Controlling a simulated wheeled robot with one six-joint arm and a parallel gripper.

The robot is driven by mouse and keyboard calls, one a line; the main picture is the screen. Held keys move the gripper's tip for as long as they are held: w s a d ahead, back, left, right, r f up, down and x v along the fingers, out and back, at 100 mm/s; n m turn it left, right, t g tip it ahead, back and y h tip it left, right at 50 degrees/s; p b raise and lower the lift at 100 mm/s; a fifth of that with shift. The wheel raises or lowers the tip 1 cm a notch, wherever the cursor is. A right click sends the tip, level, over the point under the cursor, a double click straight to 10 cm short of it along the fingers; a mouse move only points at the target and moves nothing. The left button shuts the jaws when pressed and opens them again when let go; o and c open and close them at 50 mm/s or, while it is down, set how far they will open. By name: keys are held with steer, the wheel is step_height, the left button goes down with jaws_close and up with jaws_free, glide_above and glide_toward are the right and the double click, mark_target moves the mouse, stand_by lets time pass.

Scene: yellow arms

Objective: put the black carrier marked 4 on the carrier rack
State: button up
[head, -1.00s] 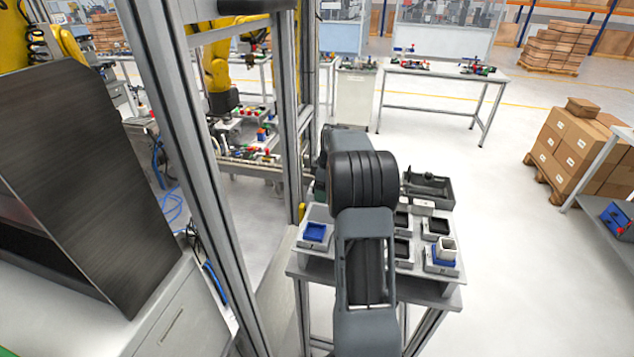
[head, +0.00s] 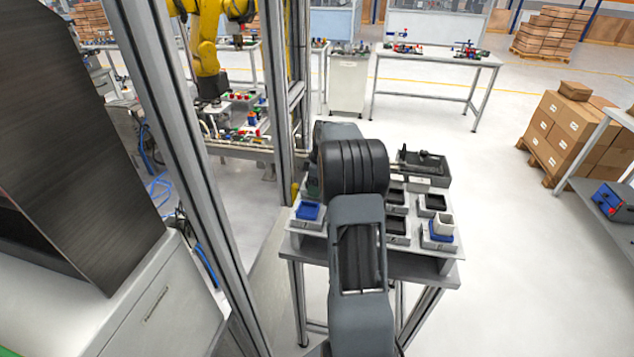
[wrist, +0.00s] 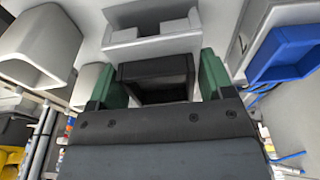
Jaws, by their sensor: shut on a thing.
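A black carrier (wrist: 155,72), a square open frame, is between the two green fingers of my gripper (wrist: 158,80) in the wrist view. The fingers are shut on its sides. I cannot read a mark on it. A pale grey seat (wrist: 150,47) of the rack lies just beyond the carrier, which appears apart from it. In the head view the grey carrier rack (head: 421,262) stands behind my arm, which hides my gripper and the held carrier. A blue carrier (head: 307,211) sits at the rack's left and also shows in the wrist view (wrist: 285,50).
Black carriers (head: 432,204) sit at the rack's right. A blue carrier (head: 439,238) there holds a white piece (head: 443,223). A dark tray (head: 425,166) is at the back. A metal frame post (head: 178,150) stands left of the rack. Open floor (head: 510,250) lies right.

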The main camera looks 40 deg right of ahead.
steer(key=shift+f+b, duration=0.4)
steer(key=shift+f, duration=0.15)
stand_by(0.5)
steer(key=o, duration=1.1)
steer(key=shift+r, duration=0.15)
steer(key=shift+r+p, duration=2.4)
steer(key=shift+r, duration=0.95)
